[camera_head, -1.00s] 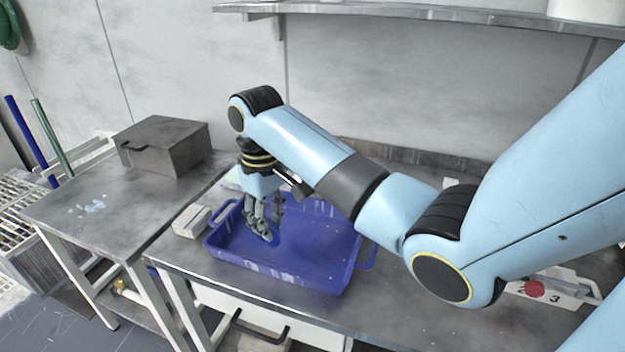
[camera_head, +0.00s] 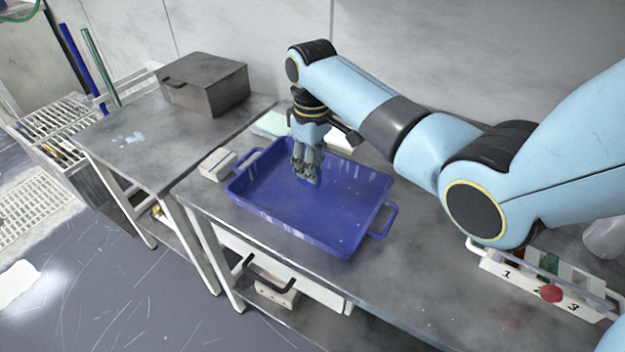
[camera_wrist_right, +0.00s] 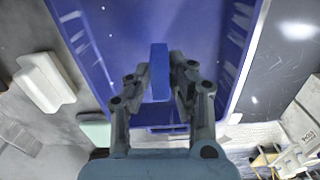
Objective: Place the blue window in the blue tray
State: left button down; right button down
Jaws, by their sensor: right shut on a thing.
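The blue tray (camera_head: 262,218) lies on the metal table, with a handle at each end. My right gripper (camera_head: 307,172) points down over the inside of the tray, toward its far left part. It is shut on the blue window (camera_wrist_right: 159,68), a thin blue piece seen edge-on between the fingers in the right wrist view. In the head view only a bit of the window (camera_head: 314,182) shows below the fingertips. I cannot tell whether it touches the tray floor. The tray looks otherwise empty. My left gripper is not in view.
A white block (camera_head: 217,165) sits just left of the tray. A dark metal box (camera_head: 205,85) stands on the left table (camera_head: 135,150). A numbered rack (camera_head: 540,285) with a red knob is at the right. The tabletop in front of the rack is clear.

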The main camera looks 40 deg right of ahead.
jog(key=shift+f, duration=1.9)
jog(key=c, duration=1.2)
grip_release()
jog(key=shift+f, duration=0.1)
notch_tip(320, 180, up, 12)
jog(key=shift+r+p, duration=0.15)
jog(key=shift+p, duration=0.25)
